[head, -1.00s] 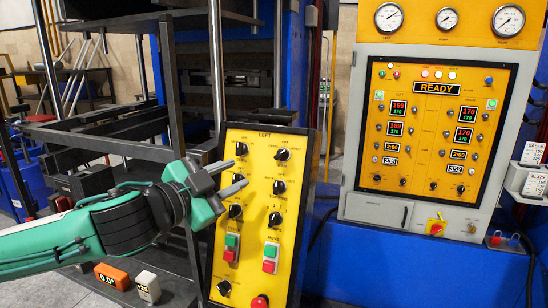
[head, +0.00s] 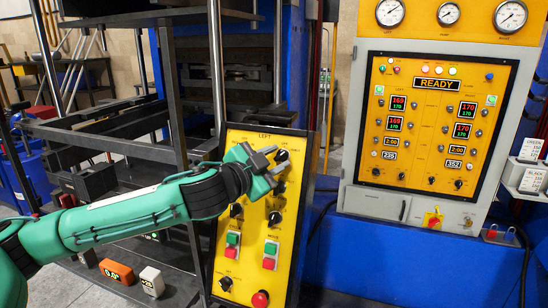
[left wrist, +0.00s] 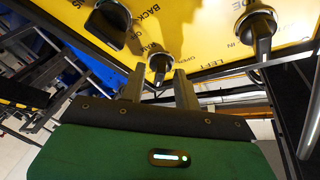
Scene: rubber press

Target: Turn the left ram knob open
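The yellow control panel (head: 250,252) carries several black knobs and stands tilted in the middle of the head view. My left gripper (head: 274,162) is in front of its upper part and hides some knobs on the left side. In the left wrist view its two fingers (left wrist: 158,84) are apart, with a black knob (left wrist: 160,68) in line with the gap at their tips. LEFT and OPEN labels are printed beside that knob. Contact cannot be told. Another knob (head: 282,155) shows just past the fingers in the head view. My right gripper is not in view.
In the left wrist view, other knobs lie at the left (left wrist: 105,25) and right (left wrist: 262,38). Push buttons (head: 231,245) and a red button (head: 260,299) sit lower on the panel. A grey control cabinet (head: 350,200) reading READY stands at the right. A dark metal frame (head: 170,100) stands behind my arm.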

